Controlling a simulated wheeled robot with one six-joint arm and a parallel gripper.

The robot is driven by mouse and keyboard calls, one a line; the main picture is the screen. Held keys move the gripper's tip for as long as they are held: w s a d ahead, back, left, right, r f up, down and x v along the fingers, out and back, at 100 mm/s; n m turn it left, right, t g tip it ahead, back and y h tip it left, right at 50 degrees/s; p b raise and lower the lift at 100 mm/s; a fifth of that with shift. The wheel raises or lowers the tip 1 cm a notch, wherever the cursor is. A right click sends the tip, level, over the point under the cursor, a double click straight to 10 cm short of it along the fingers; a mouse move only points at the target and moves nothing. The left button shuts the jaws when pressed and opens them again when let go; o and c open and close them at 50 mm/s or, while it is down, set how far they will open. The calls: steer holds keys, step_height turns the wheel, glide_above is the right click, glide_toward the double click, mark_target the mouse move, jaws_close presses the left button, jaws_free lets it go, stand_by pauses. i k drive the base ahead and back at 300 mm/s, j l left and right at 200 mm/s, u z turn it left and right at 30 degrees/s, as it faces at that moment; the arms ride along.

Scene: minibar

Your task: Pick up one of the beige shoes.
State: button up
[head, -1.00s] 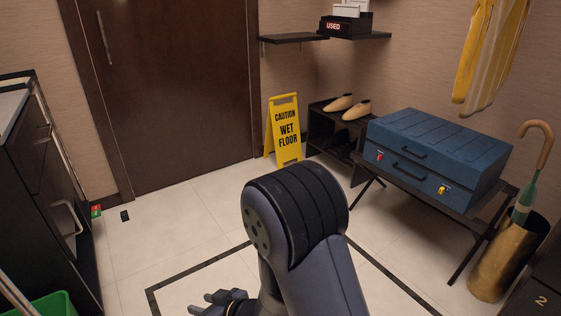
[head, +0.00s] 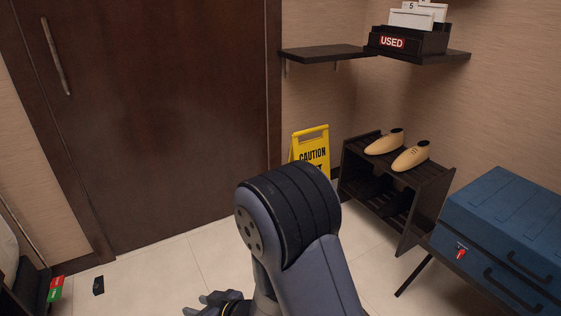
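Two beige shoes stand side by side on the top of a dark slatted shoe rack (head: 436,177) in the corner. The left shoe (head: 384,143) is slightly farther back than the right shoe (head: 411,156). Dark shapes, perhaps more shoes, show faintly on the lower shelf. My gripper (head: 208,303) is low at the bottom edge, well left of the rack and apart from the shoes. Its fingers are partly cut off by the frame and my arm hides part of it. I see nothing held in it.
A yellow wet-floor sign (head: 312,148) stands left of the rack, partly behind my arm. A blue suitcase (head: 510,225) rests on a stand at right. A wall shelf (head: 325,53) with a USED box (head: 410,40) hangs above. A small black object (head: 98,285) lies on the floor.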

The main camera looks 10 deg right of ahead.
mark_target(413, 157)
steer(key=i+j+z, duration=0.1)
steer(key=i, duration=0.6)
steer(key=i+j+z, duration=0.1)
steer(key=i, duration=0.6)
steer(key=i+z, duration=0.15)
steer(key=z, duration=0.25)
steer(key=i+j+z, duration=0.1)
steer(key=z, duration=0.35)
steer(key=i+j+z, duration=0.15)
steer(key=z, duration=0.25)
steer(key=i+j+z, duration=0.2)
steer(key=z, duration=0.25)
steer(key=i+j+z, duration=0.1)
steer(key=z, duration=0.35)
steer(key=i+j+z, duration=0.2)
steer(key=z, duration=0.2)
steer(key=i+j+z, duration=0.25)
steer(key=z, duration=0.2)
